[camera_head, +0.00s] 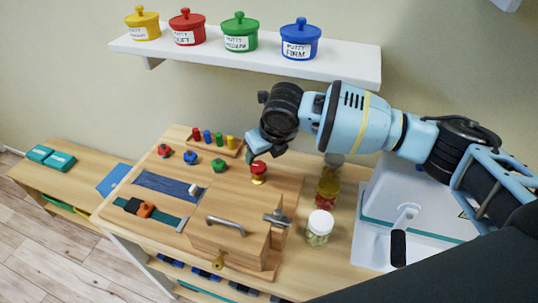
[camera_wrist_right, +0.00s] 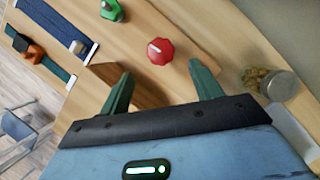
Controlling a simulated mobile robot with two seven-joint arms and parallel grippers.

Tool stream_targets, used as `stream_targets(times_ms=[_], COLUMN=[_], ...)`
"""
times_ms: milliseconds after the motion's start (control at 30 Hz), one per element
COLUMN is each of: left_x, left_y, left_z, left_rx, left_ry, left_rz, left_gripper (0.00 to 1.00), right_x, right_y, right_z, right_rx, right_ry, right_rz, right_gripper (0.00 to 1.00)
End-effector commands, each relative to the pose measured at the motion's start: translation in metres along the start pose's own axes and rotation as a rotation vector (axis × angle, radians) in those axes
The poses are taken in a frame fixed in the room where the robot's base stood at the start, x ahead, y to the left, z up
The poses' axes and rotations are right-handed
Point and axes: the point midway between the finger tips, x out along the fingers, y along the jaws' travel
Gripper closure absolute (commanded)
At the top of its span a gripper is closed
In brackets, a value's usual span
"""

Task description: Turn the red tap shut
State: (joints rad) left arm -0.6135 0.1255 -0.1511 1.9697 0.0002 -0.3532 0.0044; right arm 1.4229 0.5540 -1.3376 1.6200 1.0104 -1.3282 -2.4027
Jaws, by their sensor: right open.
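The red tap (camera_head: 258,168) is a round red knob on a yellow base, standing on the wooden board right of a green knob (camera_head: 218,165). In the right wrist view the red tap (camera_wrist_right: 160,51) shows from above with a small pale mark on its top. My right gripper (camera_head: 266,140) hangs just above it, partly overlapping its upper edge in the head view. In the wrist view the two green fingers of the right gripper (camera_wrist_right: 162,86) are spread apart and empty, with the tap beyond their tips, roughly between them. My left gripper is not in view.
A wooden box with a metal handle (camera_head: 226,224) stands in front of the tap. Jars (camera_head: 319,228) and a sink (camera_head: 375,215) lie to the right. Pegs (camera_head: 213,138) and another red knob (camera_head: 164,151) are to the left. A shelf (camera_head: 250,62) with putty pots hangs behind.

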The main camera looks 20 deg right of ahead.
Motion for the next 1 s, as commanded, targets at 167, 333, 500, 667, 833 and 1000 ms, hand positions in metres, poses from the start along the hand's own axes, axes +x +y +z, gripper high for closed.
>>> stream_targets(times_ms=[167, 333, 500, 667, 833, 1000], left_x=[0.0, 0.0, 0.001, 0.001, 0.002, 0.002], left_y=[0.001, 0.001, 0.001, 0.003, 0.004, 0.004], left_z=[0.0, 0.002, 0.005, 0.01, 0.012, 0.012], left_rx=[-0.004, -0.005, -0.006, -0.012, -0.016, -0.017], left_ry=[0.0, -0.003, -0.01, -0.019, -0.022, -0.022], left_rz=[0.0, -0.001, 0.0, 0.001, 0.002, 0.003], left_gripper=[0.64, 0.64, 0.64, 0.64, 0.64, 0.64], right_x=[0.0, 0.003, 0.022, 0.048, 0.068, 0.077], right_y=[0.0, 0.0, 0.0, 0.001, 0.001, 0.0], right_z=[0.0, 0.0, -0.001, -0.002, -0.001, -0.001], right_rx=[-0.001, 0.0, 0.002, 0.001, 0.001, 0.0], right_ry=[0.0, 0.001, 0.004, 0.005, 0.003, 0.001], right_rz=[0.0, 0.0, 0.001, 0.001, 0.001, 0.0], right_gripper=[0.36, 0.36, 0.36, 0.36, 0.36, 0.36])
